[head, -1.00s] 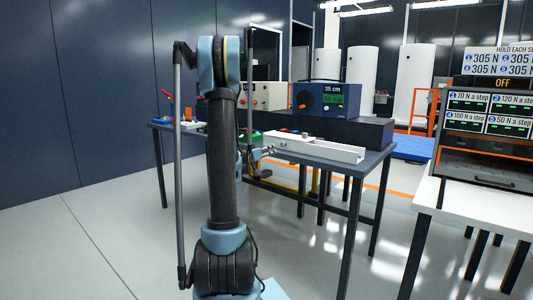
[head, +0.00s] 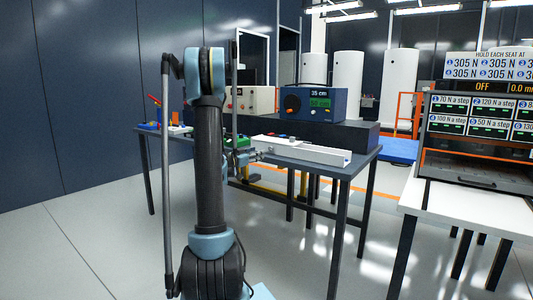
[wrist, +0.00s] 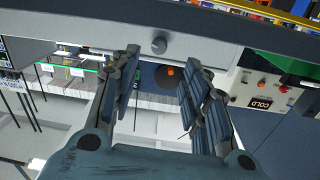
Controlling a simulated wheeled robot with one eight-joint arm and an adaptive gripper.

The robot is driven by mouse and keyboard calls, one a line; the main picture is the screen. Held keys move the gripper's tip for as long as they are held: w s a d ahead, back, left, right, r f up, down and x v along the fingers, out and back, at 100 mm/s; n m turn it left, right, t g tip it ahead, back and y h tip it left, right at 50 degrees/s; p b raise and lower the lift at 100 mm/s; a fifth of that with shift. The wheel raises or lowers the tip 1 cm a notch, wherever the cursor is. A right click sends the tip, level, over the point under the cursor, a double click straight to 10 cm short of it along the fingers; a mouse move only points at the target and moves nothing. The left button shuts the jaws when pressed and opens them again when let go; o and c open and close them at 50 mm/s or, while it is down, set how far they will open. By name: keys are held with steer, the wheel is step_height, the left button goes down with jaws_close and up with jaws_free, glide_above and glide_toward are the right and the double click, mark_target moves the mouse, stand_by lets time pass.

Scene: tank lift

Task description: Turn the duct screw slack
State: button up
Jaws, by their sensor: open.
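In the wrist view a small round grey screw head (wrist: 159,45) sits on the grey side wall of the duct (wrist: 215,50); I take it for the duct screw. My gripper (wrist: 160,68) is open, one finger on either side below the screw in the picture, and nothing is between the fingers. I cannot tell how far the fingers are from the screw. In the head view the long white duct (head: 320,153) lies along the front of the dark table. My gripper (head: 246,157) is near its left end, partly hidden by my arm; the screw cannot be made out there.
A blue box with a dial and a "35 cm" display (head: 313,104) stands on a dark block (head: 340,135) behind the duct. A grey box (head: 252,99) stands left of it. A white table (head: 480,218) with a test panel is at right. Floor between the tables is clear.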

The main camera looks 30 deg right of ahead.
mark_target(269, 149)
steer(key=x, duration=1)
steer(key=shift+f, duration=0.1)
jaws_close()
